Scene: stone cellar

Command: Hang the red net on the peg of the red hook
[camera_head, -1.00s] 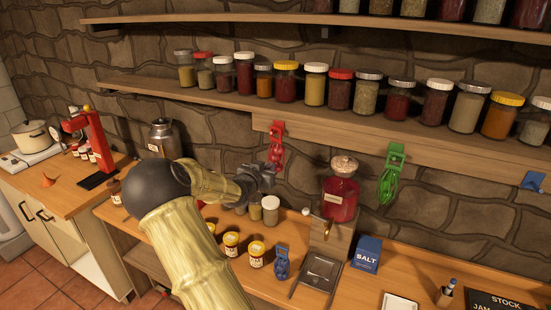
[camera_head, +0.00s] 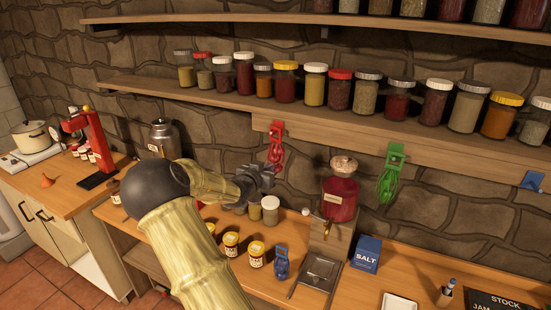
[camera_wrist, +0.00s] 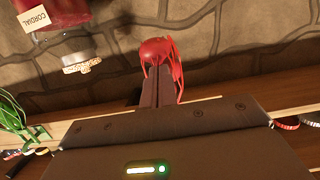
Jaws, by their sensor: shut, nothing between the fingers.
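The red hook (camera_head: 277,128) is fixed to the board under the lower jar shelf. The red net (camera_head: 275,152) hangs straight below it against the stone wall; the exact contact with the peg is too small to make out. My gripper (camera_head: 268,176) is just below the net, shut with nothing in it. In the wrist view the closed fingertips (camera_wrist: 160,72) point at the red net (camera_wrist: 158,48), which shows just beyond them. The fingers hide part of the net and the hook there.
A green net (camera_head: 387,185) hangs on the green hook (camera_head: 395,153) to the right. A blue hook (camera_head: 535,180) is at far right. A blue net (camera_head: 282,264) stands on the bench. The red cordial jar (camera_head: 341,192) is right of my gripper.

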